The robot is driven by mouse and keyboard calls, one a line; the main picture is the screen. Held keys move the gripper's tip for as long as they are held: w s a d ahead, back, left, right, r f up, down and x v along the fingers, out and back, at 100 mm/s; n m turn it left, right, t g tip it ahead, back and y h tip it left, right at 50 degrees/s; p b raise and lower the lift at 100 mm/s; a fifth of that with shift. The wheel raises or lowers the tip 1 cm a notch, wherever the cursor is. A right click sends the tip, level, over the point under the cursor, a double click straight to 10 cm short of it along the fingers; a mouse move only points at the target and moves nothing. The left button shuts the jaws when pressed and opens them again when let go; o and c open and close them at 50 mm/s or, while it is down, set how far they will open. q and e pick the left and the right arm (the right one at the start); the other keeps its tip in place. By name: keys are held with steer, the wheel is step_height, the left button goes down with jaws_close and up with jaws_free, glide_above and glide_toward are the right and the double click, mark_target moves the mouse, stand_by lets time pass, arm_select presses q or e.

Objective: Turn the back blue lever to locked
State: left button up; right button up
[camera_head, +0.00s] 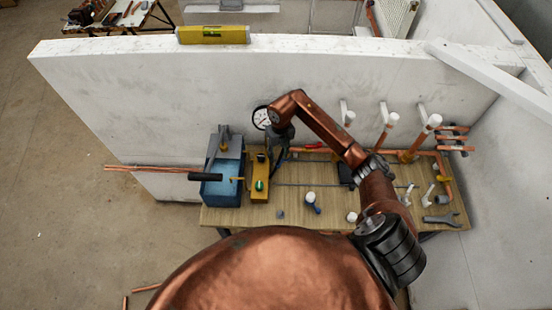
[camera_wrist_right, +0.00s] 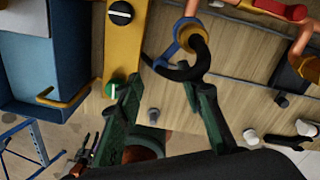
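My right gripper (camera_head: 276,158) is over the back of the wooden bench, just right of the yellow block. In the right wrist view its two green fingers (camera_wrist_right: 162,86) are spread apart with nothing between their tips. Just beyond the tips is a blue ring-shaped part (camera_wrist_right: 181,38) around a copper-coloured end, with a dark curved piece (camera_wrist_right: 186,66) beside it. It looks like the back blue lever, but I cannot tell its setting. In the head view my gripper hides that spot. My left gripper is not in view.
The yellow block (camera_head: 260,172), with a black and a green knob, and a blue box (camera_head: 222,187) stand left of the gripper. A pressure gauge (camera_head: 262,117) is behind it. White-capped copper pipes (camera_head: 388,128) rise at right. A white wall (camera_head: 190,95) closes the back.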

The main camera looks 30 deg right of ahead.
mark_target(278, 163)
step_height(278, 163, down, 4)
steer(key=shift+s+r+p, duration=0.1)
steer(key=shift+p, duration=0.25)
steer(key=shift+a+f, duration=0.1)
steer(key=shift+f, duration=0.65)
steer(key=c, duration=0.9)
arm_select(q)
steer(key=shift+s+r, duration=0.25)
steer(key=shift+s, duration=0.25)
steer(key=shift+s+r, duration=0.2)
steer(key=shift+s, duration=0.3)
arm_select(e)
jaws_close()
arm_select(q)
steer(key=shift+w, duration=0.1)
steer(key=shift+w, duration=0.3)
